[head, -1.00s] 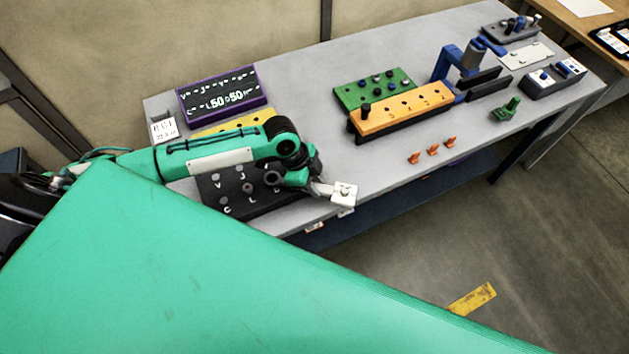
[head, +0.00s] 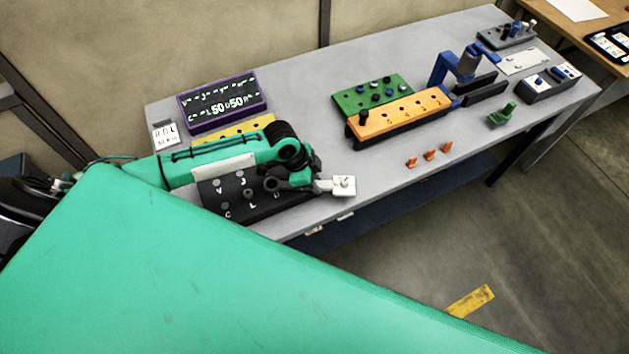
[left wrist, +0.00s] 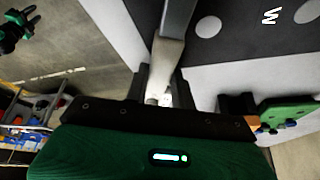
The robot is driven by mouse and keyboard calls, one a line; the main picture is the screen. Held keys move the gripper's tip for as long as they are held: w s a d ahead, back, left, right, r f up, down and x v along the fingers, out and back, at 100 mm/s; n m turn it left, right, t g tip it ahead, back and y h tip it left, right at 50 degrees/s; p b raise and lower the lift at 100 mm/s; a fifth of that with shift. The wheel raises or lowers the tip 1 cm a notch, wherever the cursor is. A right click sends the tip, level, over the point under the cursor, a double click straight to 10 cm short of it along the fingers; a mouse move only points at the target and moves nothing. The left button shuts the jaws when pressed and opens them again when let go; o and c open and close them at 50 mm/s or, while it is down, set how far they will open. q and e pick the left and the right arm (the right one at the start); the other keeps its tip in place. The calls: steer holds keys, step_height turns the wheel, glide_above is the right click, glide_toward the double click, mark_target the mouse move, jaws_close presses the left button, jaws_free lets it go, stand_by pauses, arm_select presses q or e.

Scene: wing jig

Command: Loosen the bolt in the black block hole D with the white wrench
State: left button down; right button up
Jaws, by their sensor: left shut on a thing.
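The black block (head: 232,203) lies at the table's front left, partly under my left arm. Letters such as V, J, C and L show on it; I cannot make out a D. The white wrench (head: 344,186) has a white outer end past the table's front edge and a dark ring end over the block. Whether the ring sits on a bolt is hidden. My left gripper (head: 312,182) is shut on the wrench. In the left wrist view the wrench's pale handle (left wrist: 168,55) runs between the dark fingers towards the black block (left wrist: 225,28).
A yellow block (head: 235,131) and a purple-framed sign (head: 222,101) stand behind my arm. An orange block (head: 400,114) and a green block (head: 350,99) are mid-table. Small orange pieces (head: 430,155) lie near the front edge. A black-and-green thing (left wrist: 14,32), perhaps my right gripper, shows in the wrist view.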

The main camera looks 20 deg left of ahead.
arm_select(q)
steer(key=shift+w+a+r+n+p, duration=0.15)
steer(key=shift+w+a+n+p, duration=0.15)
steer(key=shift+w+n+p, duration=0.25)
steer(key=shift+w+a+n+t+p, duration=0.3)
steer(key=shift+w+n+t+p, duration=0.15)
steer(key=shift+w+n, duration=0.2)
steer(key=shift+w+a+r+n+y+p, duration=0.3)
steer(key=shift+w+a+n+p, duration=0.15)
steer(key=shift+p, duration=0.3)
steer(key=shift+w+a+n+t+p, duration=0.25)
steer(key=shift+w+n+p, duration=0.15)
steer(key=shift+n, duration=0.15)
steer(key=shift+f, duration=0.1)
steer(key=shift+a, duration=0.1)
